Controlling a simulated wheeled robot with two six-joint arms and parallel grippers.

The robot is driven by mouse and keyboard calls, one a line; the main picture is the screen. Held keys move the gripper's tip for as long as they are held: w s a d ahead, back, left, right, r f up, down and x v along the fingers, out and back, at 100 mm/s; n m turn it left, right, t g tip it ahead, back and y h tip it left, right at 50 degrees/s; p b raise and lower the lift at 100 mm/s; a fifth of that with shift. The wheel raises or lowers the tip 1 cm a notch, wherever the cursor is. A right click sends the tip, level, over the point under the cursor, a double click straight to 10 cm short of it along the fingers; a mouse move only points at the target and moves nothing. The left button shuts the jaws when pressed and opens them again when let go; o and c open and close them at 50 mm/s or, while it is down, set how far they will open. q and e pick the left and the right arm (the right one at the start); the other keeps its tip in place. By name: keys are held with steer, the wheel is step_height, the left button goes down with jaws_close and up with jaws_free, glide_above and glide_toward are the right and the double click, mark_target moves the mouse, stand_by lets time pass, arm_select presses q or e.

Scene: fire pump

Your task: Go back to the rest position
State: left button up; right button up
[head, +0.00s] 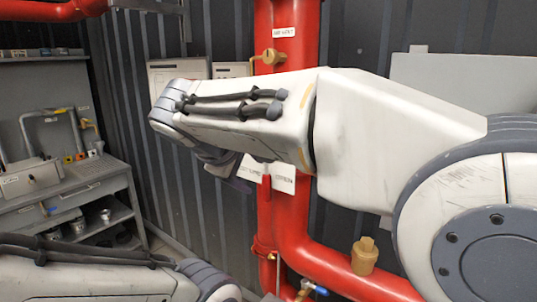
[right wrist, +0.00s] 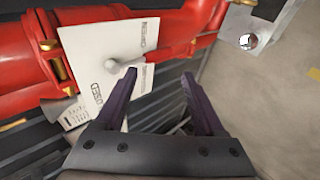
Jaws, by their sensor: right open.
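My right arm (head: 370,125) reaches in from the right across the head view, in front of a red pipe. Its gripper (head: 235,175) is mostly hidden beneath the wrist, with a dark finger showing. In the right wrist view the gripper (right wrist: 158,76) is open, its two purple fingers apart with nothing held between them. A white plate marked OPEN (right wrist: 115,60) with a grey knob lies just beyond the left finger; I cannot tell whether they touch. My left arm (head: 90,280) lies low at the left, its gripper out of view.
Red pipes (head: 285,215) stand behind my right arm, with a brass valve (head: 270,57) and a brass fitting (head: 364,256). A grey workbench (head: 75,190) with shelves stands at the left. Dark corrugated wall (head: 350,40) closes the back.

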steer(key=s+d+f+m+g+y, duration=0.1)
steer(key=s+d+f+g, duration=0.1)
steer(key=s+f, duration=0.5)
steer(key=s+d+f+m+g+y, duration=0.2)
steer(key=s+d+f+g, duration=0.1)
steer(key=s+f, duration=0.5)
steer(key=s+d+f+m+g+y, duration=0.1)
steer(key=s+d+f+m+g, duration=0.1)
steer(key=s+f, duration=0.6)
steer(key=s+d+g, duration=0.1)
steer(key=s+g, duration=0.1)
steer(key=s, duration=0.2)
steer(key=shift+s+d+f+y, duration=0.25)
steer(key=shift+s+y, duration=0.05)
steer(key=shift+s, duration=0.1)
